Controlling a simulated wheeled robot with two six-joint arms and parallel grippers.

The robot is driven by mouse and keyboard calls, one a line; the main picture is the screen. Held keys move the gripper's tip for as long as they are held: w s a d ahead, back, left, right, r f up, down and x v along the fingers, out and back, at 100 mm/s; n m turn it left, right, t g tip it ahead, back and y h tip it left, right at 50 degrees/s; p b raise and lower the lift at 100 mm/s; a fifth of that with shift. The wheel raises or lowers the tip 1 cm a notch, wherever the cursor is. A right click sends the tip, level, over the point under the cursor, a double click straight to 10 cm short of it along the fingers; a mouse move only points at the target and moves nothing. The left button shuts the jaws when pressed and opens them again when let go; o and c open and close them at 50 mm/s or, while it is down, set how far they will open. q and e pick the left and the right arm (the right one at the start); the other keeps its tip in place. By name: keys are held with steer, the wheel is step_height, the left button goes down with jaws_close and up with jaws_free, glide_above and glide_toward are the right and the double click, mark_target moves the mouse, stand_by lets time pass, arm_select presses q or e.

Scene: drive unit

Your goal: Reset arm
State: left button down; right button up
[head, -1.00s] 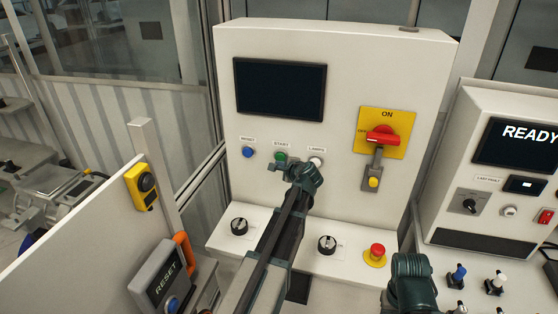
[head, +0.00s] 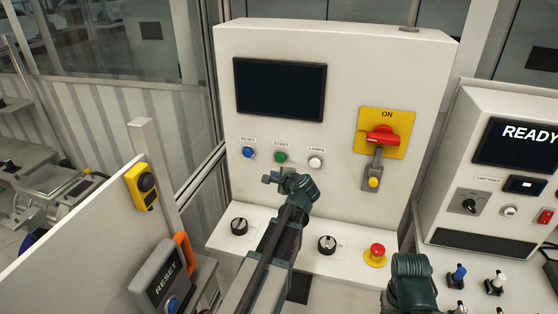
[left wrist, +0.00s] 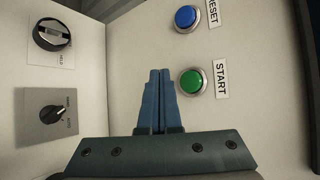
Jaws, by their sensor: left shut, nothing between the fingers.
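My left gripper (head: 272,179) is shut and empty in front of the white control cabinet, a little below the green START button (head: 281,157). In the left wrist view, its blue fingers (left wrist: 160,100) are together, beside the START button (left wrist: 191,81) and apart from it in the picture. The blue RESET button (head: 249,152) is left of START on the cabinet and also shows in the left wrist view (left wrist: 186,17).
A panel reading READY (head: 517,142) stands at right.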

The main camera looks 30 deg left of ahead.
arm_select(q)
steer(key=s+d+f+n+g+h+b, duration=0.2)
steer(key=s+d+f, duration=0.5)
steer(key=d, duration=0.4)
steer(key=s+d+f+n+g+h+b, duration=0.2)
steer(key=s+d+f, duration=0.5)
steer(key=d, duration=0.5)
steer(key=s+d+f+n+g+h+b, duration=0.3)
steer(key=s+d+f, duration=0.4)
steer(key=s+d, duration=0.3)
steer(key=shift+s+d+f+g+h+b, duration=0.2)
steer(key=shift+s+d+g+h+b, duration=0.25)
steer(key=shift+d+h+b, duration=0.55)
steer(key=shift+w+d, duration=0.1)
steer(key=shift+d, duration=0.05)
